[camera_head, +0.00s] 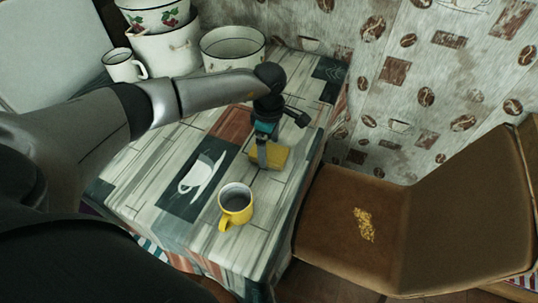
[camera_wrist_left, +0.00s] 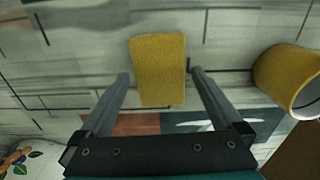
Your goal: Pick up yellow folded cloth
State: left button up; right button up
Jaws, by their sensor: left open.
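The yellow folded cloth (camera_head: 281,156) lies flat on the table, close to its right edge. In the head view my left gripper (camera_head: 262,158) is over the cloth's left part and hides some of it. In the left wrist view the cloth (camera_wrist_left: 158,70) is a yellow rectangle ahead of and between the two spread fingers of my left gripper (camera_wrist_left: 160,82). The fingers are open, with nothing held between them. I cannot tell how far above the cloth they are. My right gripper does not show.
A yellow mug (camera_head: 235,207) stands near the table's front right, also in the wrist view (camera_wrist_left: 287,77). White enamel pots (camera_head: 168,55) and a white mug (camera_head: 122,66) stand at the back left. A brown chair (camera_head: 345,225) is right of the table (camera_head: 145,197).

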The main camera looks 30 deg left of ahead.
aim_at(269, 151)
pick_arm(q)
jog(key=shift+f, duration=0.45)
jog(key=c, duration=1.2)
jog(key=shift+r, duration=0.1)
notch_tip(269, 151, up, 20)
jog(key=p, duration=0.3)
